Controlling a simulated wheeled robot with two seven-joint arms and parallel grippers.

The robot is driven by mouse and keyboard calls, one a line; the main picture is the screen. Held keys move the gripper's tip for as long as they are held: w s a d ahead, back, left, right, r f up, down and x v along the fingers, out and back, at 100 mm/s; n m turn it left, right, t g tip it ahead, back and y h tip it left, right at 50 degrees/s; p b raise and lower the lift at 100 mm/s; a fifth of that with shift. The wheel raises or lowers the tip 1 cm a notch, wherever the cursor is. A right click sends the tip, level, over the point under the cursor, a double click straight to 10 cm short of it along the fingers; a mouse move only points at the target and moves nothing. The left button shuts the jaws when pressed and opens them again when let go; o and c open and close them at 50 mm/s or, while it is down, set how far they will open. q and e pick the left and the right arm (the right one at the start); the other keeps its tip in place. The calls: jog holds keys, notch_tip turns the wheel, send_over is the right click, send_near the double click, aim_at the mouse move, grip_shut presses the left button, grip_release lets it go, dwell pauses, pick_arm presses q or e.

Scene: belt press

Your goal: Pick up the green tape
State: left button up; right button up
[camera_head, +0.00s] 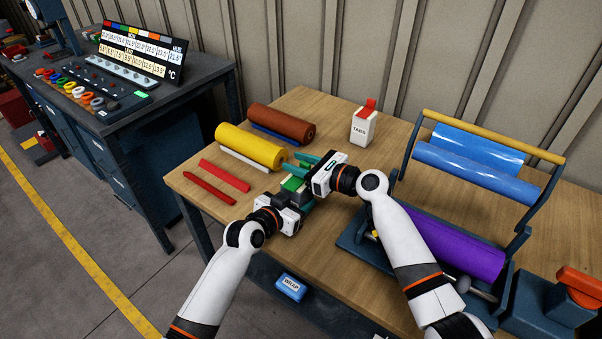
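A small bright green piece (293,184), which looks like the green tape, shows at the middle of the wooden table, between my two grippers. My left gripper (296,194) reaches in from the front left and is right at this piece. Its fingers are small and partly hidden, so I cannot tell whether they hold it. My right gripper (299,166) comes in from the right, just behind the green piece. Its two teal fingers look parted, with nothing clearly between them.
A yellow roll (250,146), a brown roll (281,122) and red strips (225,175) lie left on the wooden table (345,265). A white TABS box (361,128) stands behind. A press with blue rollers (470,170) and a purple roll (455,245) fills the right side.

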grip_shut()
dwell(0.3)
notch_tip(320, 180, up, 10)
dwell(0.4)
pick_arm(q)
jog(key=o, duration=1.2)
